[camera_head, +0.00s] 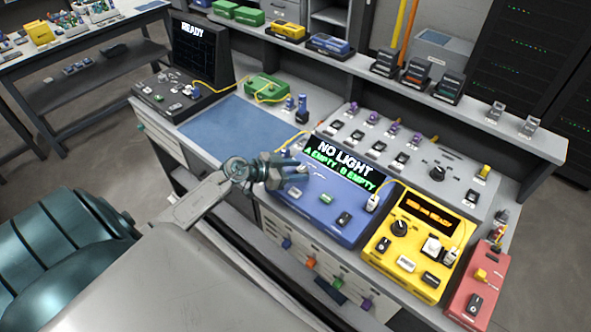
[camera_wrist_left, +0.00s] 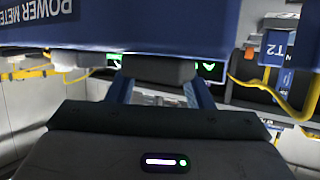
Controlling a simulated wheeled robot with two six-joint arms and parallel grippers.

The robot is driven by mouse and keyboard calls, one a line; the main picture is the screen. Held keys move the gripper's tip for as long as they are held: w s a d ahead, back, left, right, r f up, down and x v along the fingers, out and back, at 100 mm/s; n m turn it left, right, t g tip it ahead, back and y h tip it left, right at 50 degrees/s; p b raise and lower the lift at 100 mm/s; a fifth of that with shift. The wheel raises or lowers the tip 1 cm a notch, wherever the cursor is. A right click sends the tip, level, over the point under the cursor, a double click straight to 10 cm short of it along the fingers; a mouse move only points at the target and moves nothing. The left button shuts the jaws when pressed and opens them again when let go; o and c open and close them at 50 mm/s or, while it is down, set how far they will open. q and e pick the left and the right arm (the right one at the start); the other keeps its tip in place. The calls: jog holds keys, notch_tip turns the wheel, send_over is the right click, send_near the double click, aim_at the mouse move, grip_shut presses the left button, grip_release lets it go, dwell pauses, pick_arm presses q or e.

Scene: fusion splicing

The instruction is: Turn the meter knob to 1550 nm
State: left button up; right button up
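The blue power meter (camera_head: 322,200) stands on the bench, its display reading NO LIGHT, A EMPTY, B EMPTY. Its POWER METER label appears upside down in the left wrist view (camera_wrist_left: 37,14). My left gripper (camera_head: 296,174) is at the meter's left part and covers some of its face. In the left wrist view, its two fingers (camera_wrist_left: 158,92) stand apart at a dark grey block (camera_wrist_left: 158,68) on the meter, which may be the knob. The block hides the fingertips, so I cannot tell whether they grip it. No dial marks are readable. My right gripper is not in view.
A yellow box (camera_head: 413,258) with a black knob (camera_head: 399,228) and a lit display stands right of the meter. A red box (camera_head: 473,290) is further right. A grey panel (camera_head: 455,180) with adapters lies behind. A blue mat (camera_head: 240,133) lies clear at left.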

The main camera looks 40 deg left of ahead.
pick_arm(q)
jog(key=c, duration=0.7)
